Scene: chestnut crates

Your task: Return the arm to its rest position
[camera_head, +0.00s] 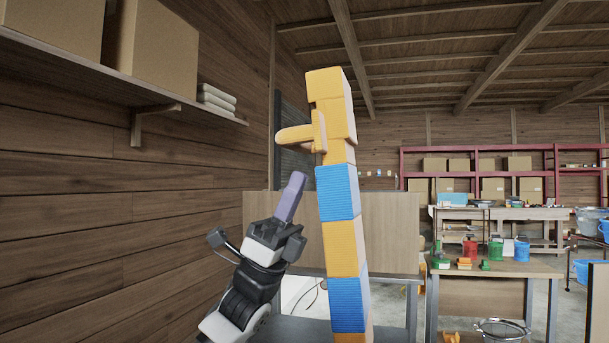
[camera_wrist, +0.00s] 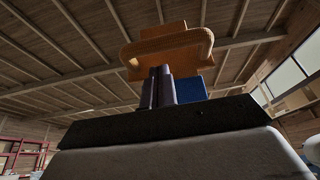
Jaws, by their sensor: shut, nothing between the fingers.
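My gripper (camera_head: 296,178) is at the centre left of the head view, fingers pointing up. In the wrist view its dark purple fingers (camera_wrist: 161,84) are together, with nothing between them. A tall stack of orange and blue blocks (camera_head: 342,248) stands upright just right of it. The top orange piece (camera_head: 334,98) has a handle-like part (camera_head: 298,135) sticking out left, above my fingertips. That orange piece (camera_wrist: 170,48) also shows beyond the fingers in the wrist view, with a blue block (camera_wrist: 191,90) partly hidden behind them. I cannot tell whether fingers and stack touch.
A wooden wall with a shelf (camera_head: 120,85) of cardboard boxes is close on the left. A wooden panel (camera_head: 393,232) stands behind the stack. A table (camera_head: 510,268) with small buckets is at right. Red shelving (camera_head: 480,151) is at the back. Open air lies above my gripper's left side.

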